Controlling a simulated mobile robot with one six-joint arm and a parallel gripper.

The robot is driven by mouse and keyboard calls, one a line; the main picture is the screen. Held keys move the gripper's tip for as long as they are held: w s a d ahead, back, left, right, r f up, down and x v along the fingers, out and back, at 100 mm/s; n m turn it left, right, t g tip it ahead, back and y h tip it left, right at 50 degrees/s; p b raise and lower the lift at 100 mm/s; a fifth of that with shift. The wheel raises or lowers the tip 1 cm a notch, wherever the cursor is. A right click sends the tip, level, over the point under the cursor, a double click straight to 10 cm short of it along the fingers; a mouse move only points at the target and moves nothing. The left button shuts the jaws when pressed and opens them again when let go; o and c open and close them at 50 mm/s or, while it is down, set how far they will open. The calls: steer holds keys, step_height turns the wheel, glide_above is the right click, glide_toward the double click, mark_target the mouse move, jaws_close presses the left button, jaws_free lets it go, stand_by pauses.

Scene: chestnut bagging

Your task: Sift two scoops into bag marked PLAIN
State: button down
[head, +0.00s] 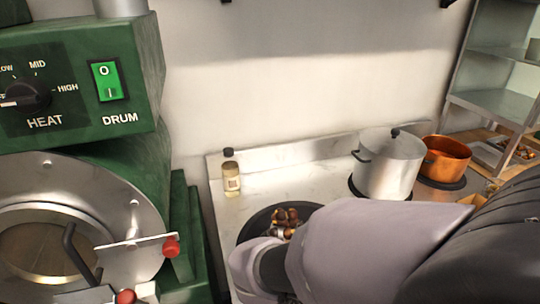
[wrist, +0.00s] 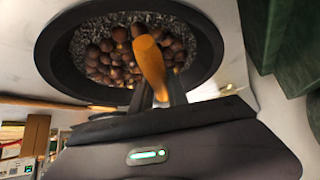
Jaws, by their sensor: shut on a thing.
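My gripper (wrist: 161,92) is shut on an orange-brown wooden handle (wrist: 149,62), probably of the scoop. The handle stands over a round black pan (wrist: 48,52) of chestnuts (wrist: 112,68) lying in dark grey grit. The handle's far end is among or above the chestnuts; I cannot tell whether it touches them, and no scoop head is distinct. In the head view the black pan (head: 249,226) and some chestnuts (head: 287,217) show on the counter, partly covered by my arm, which hides my gripper there. No bag marked PLAIN can be made out.
A green roaster (head: 135,75) with a steel drum front stands at left. A small bottle (head: 231,178) stands on the pale counter behind the pan. A steel pot (head: 390,170) and copper pot (head: 445,160) stand right of it. Metal shelves (head: 490,108) are at far right.

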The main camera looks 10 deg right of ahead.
steer(key=shift+w+a, duration=0.2)
steer(key=shift+a, duration=0.4)
steer(key=shift+w+a, duration=0.15)
steer(key=shift+a, duration=0.4)
steer(key=shift+d, duration=0.1)
steer(key=s+d, duration=0.2)
steer(key=d, duration=0.3)
steer(key=a, duration=0.1)
steer(key=w+a, duration=0.1)
steer(key=a, duration=0.1)
steer(key=w+a, duration=0.1)
steer(key=a, duration=0.1)
steer(key=shift+a, duration=0.1)
stand_by(0.6)
